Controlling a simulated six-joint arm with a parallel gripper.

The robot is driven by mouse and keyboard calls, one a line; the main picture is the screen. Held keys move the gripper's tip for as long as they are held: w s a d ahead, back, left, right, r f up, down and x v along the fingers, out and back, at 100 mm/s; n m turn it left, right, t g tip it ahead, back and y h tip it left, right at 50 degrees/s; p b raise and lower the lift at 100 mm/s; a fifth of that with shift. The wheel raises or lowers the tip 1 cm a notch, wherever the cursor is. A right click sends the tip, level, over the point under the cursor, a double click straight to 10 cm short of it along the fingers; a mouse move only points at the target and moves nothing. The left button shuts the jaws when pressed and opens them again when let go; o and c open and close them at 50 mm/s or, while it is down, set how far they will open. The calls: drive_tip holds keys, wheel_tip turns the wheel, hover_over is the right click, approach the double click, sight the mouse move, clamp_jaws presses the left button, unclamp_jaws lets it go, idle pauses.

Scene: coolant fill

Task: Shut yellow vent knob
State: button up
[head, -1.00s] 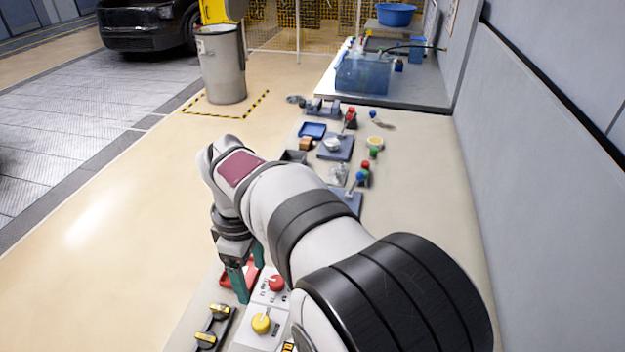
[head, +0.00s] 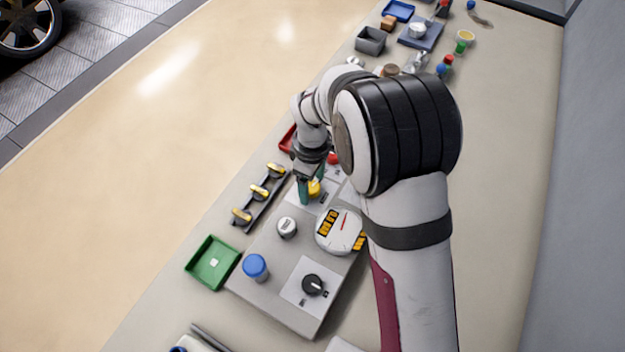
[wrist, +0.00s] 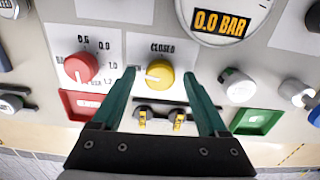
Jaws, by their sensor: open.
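The yellow vent knob (head: 314,188) sits on a white plate on the grey panel. In the wrist view, the yellow knob (wrist: 160,73) is under the word CLOSED, and its pale pointer mark faces left. My gripper (wrist: 160,76) is open, with one teal fingertip left of the knob and one right of it. A gap shows on both sides, so the fingers do not grip it. In the head view my gripper (head: 309,189) is at the knob and partly covers it. I cannot tell how deep the fingertips reach.
A red knob (wrist: 80,68) is left of the yellow one, and a white-topped knob (wrist: 237,86) is right. A gauge (wrist: 220,20) reads 0.0 BAR. Red (wrist: 80,105) and green (wrist: 256,121) trays flank a row of yellow-handled valves (head: 259,192). A blue knob (head: 256,266) stands nearer.

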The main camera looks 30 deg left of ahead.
clamp_jaws()
drive_tip(key=shift+m, duration=0.4)
drive_tip(key=m, duration=0.2)
drive_tip(key=shift+m, duration=0.4)
drive_tip(key=m, duration=0.4)
drive_tip(key=shift+r+m, duration=0.1)
drive_tip(key=shift+m, duration=0.2)
drive_tip(key=m, duration=0.3)
drive_tip(key=shift+m, duration=2.1)
